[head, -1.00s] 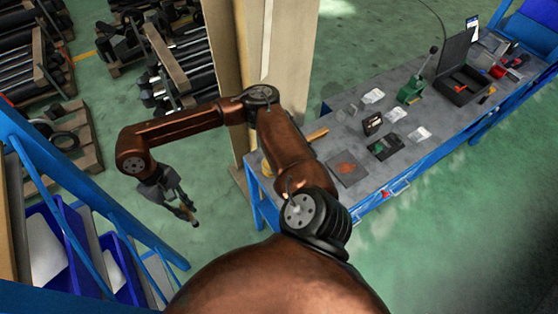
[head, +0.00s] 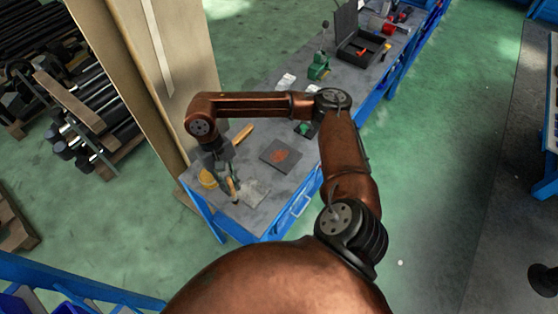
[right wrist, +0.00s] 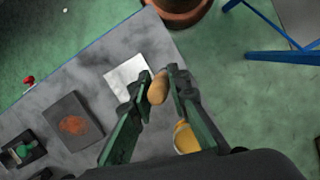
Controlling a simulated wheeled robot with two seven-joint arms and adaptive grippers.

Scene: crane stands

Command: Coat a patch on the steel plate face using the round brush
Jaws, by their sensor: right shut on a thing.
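My right gripper (head: 229,184) is shut on the round brush, whose tan wooden handle (head: 234,188) shows between the fingers, also in the right wrist view (right wrist: 157,89). Its bristles cannot be made out. It is over the near left end of the grey workbench. A dark square plate (head: 281,156) with a rust-brown patch lies flat to the right of the gripper; it also shows in the right wrist view (right wrist: 72,121). A pale square sheet (head: 256,193) lies close by the gripper. A yellow round pot (head: 208,178) stands left of the gripper. My left gripper is out of view.
A tan wooden piece (head: 243,134) lies behind the gripper. A green press-like tool (head: 319,68) and an open black case (head: 361,46) stand farther along the bench. A beige pillar (head: 150,75) rises behind the bench's left end. Green floor is open to the right.

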